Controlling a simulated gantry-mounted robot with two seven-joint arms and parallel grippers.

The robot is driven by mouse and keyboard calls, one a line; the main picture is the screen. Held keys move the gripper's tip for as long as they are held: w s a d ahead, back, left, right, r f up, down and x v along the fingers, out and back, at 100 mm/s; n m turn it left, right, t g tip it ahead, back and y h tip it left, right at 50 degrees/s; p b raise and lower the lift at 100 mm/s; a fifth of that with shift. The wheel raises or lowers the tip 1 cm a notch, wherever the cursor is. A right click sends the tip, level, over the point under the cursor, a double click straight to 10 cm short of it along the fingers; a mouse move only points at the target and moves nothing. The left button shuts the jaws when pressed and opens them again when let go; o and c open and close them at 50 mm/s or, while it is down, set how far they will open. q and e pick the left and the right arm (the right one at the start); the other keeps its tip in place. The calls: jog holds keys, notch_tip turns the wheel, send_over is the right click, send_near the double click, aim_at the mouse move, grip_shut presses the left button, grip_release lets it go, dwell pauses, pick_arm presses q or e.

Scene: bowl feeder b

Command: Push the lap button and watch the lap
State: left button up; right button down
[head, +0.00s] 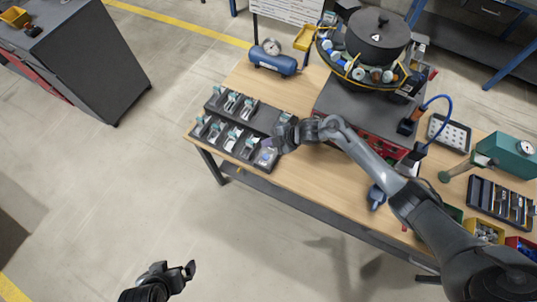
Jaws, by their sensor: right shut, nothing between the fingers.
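A small pale device with a bluish face (266,157) sits at the right end of the front dark tray, on the near left part of the wooden bench. It may be the lap timer, but its button and digits are too small to make out. My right gripper (277,141) is shut and empty, just above and behind this device. I cannot tell whether it touches it. My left gripper (176,272) hangs over the bare floor at the bottom of the view, far from the bench. Its finger gap is not clear.
Two dark trays (213,138) hold several small metal and teal parts. A blue cylinder with a gauge (273,62) and a black bowl feeder (377,38) stand behind. A teal press (510,157) and parts bins (484,232) are at right. Bare wood (330,180) lies right of the trays.

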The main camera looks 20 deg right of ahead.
aim_at(268, 157)
jog(key=shift+f, duration=0.2)
notch_tip(268, 157, down, 8)
jog(key=b, duration=0.7)
jog(key=shift+f+b, duration=0.25)
jog(key=shift+b, duration=0.1)
dwell(1.6)
jog(key=shift+f, duration=0.1)
jog(key=shift+f+b, duration=0.25)
jog(key=shift+b, duration=0.05)
